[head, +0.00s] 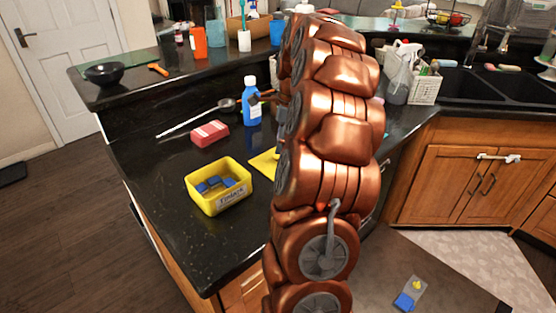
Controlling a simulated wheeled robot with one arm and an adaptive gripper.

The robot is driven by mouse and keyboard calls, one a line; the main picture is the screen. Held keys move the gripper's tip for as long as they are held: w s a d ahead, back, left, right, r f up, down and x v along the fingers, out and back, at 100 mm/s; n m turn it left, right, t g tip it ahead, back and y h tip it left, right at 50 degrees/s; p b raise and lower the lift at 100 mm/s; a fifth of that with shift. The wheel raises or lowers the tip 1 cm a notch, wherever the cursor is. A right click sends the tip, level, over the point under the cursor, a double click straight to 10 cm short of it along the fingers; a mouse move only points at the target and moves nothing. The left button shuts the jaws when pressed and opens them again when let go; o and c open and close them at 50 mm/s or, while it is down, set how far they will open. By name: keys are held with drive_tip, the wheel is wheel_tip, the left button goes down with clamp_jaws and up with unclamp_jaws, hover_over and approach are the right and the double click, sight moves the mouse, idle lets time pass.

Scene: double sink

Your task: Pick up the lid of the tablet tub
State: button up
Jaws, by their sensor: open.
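The yellow tub (207,203) stands open on the black counter, left of my arm. It has a white label on its front and several blue tablets (214,185) inside. A flat yellow piece, which looks like its lid (263,164), lies on the counter just behind and right of the tub, apart from it. My copper-coloured arm hides the lid's right part. My gripper cannot be made out; my arm rises through the middle of the view and covers what is behind it.
A blue bottle (251,103), a pink sponge-like block (210,134) and a long-handled utensil (190,123) stand or lie behind the tub. A brown object (262,97) shows beside the bottle. Counter left and front of the tub is clear. Sinks (485,86) are at right.

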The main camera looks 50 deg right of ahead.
sight(278, 158)
drive_tip(key=shift+w+a+f+p, duration=0.1)
drive_tip(key=shift+a+f+p, duration=0.15)
drive_tip(key=shift+f, duration=0.75)
drive_tip(key=shift+w+a+f+p, duration=0.1)
drive_tip(key=shift+a+f+p, duration=0.1)
drive_tip(key=shift+f, duration=0.8)
clamp_jaws()
drive_tip(key=shift+d, duration=0.1)
